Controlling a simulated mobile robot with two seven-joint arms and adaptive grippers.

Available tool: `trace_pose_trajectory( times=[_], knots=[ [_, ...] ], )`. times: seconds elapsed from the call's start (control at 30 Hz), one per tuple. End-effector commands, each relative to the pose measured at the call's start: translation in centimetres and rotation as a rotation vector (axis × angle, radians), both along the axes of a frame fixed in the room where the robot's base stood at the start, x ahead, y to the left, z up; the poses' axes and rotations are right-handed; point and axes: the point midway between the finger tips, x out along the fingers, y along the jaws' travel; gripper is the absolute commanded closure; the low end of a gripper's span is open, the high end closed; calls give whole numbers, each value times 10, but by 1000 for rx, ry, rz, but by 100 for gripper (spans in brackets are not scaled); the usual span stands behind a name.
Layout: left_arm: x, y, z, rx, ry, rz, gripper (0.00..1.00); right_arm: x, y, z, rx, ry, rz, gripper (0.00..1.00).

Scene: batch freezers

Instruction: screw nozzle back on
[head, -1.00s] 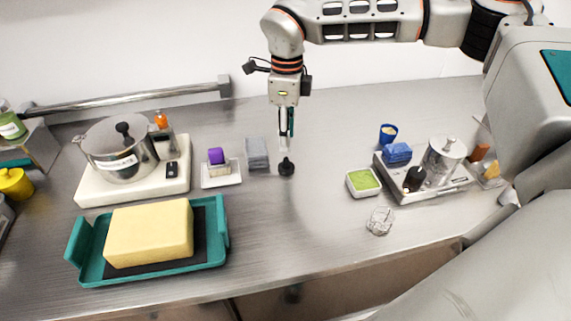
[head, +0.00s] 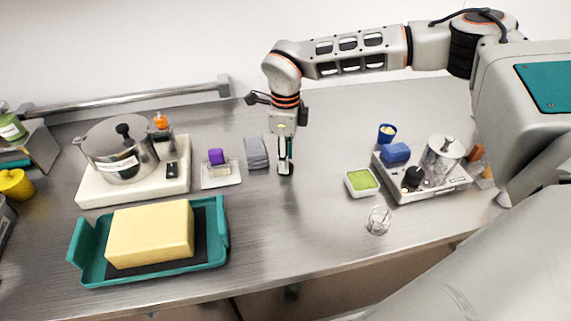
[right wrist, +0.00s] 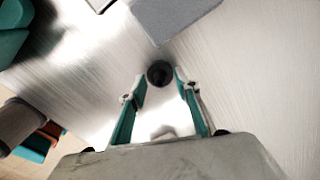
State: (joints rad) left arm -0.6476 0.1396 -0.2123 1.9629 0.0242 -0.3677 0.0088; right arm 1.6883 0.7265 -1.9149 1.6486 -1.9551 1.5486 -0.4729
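A small black round part, which looks like the nozzle (right wrist: 159,73), stands on the steel table between the fingertips of my right gripper (right wrist: 160,80) in the right wrist view. A narrow gap seems to show on each side of it, so the fingers look open around it. In the head view the right gripper (head: 285,165) points straight down at the table, and its fingers mostly hide the nozzle. My left gripper is not in view.
Left are a white dish with a purple-topped item (head: 216,156), a steel pot (head: 118,165) and a teal tray (head: 220,255). Right are a green-filled dish (head: 361,182), a wire item (head: 378,221) and a machine with a steel cylinder (head: 441,160). Front middle is clear.

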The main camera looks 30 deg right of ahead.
Motion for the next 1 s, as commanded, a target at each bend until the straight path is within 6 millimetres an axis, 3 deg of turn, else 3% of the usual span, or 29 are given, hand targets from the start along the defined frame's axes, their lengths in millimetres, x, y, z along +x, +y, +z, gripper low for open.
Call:
trace_pose_trajectory(
  times=[0.33,0.37,0.47,0.5,1.0],
  knots=[
    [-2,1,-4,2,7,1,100,0,0,-2,0,-1,0,68],
    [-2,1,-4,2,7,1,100,0,0,-2,0,-1,0,70],
    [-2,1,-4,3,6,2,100,0,0,-2,0,-1,0,94],
    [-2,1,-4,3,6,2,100,0,0,-2,0,-1,0,97],
    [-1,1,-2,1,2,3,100,1,0,6,0,-3,1,97]
  ],
)
